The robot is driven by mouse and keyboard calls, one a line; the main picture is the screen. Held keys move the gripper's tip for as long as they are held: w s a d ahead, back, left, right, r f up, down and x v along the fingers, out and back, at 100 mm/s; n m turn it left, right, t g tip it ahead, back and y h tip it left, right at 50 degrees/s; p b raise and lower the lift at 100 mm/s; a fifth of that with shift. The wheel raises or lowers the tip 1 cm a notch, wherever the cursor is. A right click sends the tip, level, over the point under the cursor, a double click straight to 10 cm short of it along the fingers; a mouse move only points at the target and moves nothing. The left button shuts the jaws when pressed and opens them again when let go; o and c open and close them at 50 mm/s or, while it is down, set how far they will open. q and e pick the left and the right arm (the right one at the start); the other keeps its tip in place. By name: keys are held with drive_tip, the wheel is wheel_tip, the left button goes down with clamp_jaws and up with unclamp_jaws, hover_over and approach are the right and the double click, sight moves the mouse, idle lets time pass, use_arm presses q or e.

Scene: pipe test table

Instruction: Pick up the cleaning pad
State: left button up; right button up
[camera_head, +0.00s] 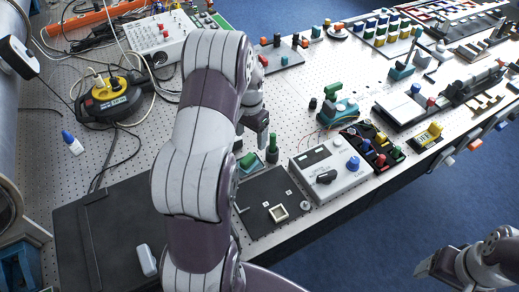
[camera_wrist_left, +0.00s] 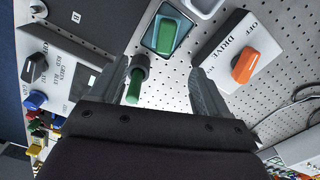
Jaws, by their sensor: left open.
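A small green block (camera_head: 248,160) lies in a shallow blue-grey tray on the perforated table. The block (camera_wrist_left: 167,37) and its tray (camera_wrist_left: 148,38) show at the top of the left wrist view. I cannot tell for sure whether this block is the cleaning pad. A pale oblong piece (camera_head: 146,260) lies on the black mat at lower left. My left gripper (camera_head: 259,127) is open above the table, close to the tray; its spread fingers (camera_wrist_left: 160,92) show with nothing gripped. My right gripper (camera_head: 428,264) is at lower right, off the table; its jaws are unclear.
A green-handled dark peg (camera_head: 272,148) stands beside the tray, near one left finger in the wrist view (camera_wrist_left: 135,85). A white dial box (camera_head: 331,170) and black plate (camera_head: 262,212) are close by. An orange-knobbed DRIVE box (camera_wrist_left: 236,52) is on the other side.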

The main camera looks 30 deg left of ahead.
use_arm(q)
drive_tip(key=p, duration=0.2)
hover_over(248, 158)
drive_tip(key=s, duration=0.1)
drive_tip(key=f, duration=0.4)
drive_tip(key=shift+d+f, duration=0.3)
drive_tip(key=shift+f, duration=0.1)
drive_tip(key=f+p, duration=0.1)
drive_tip(key=f, duration=0.3)
drive_tip(key=w+f+p, duration=0.1)
drive_tip(key=f, duration=0.1)
drive_tip(key=shift+a+f+p, duration=0.15)
drive_tip(key=shift+a+p, duration=0.15)
drive_tip(key=shift+a, duration=0.05)
drive_tip(key=shift+s+f, duration=0.1)
drive_tip(key=shift+f, duration=0.15)
drive_tip(key=c, duration=1.2)
drive_tip(key=shift+c, duration=0.2)
use_arm(e)
drive_tip(key=r, duration=0.2)
drive_tip(key=s+r, duration=0.1)
drive_tip(key=r, duration=0.2)
drive_tip(key=shift+s+a, duration=0.1)
drive_tip(key=shift+s, duration=0.05)
use_arm(q)
drive_tip(key=shift+r, duration=0.1)
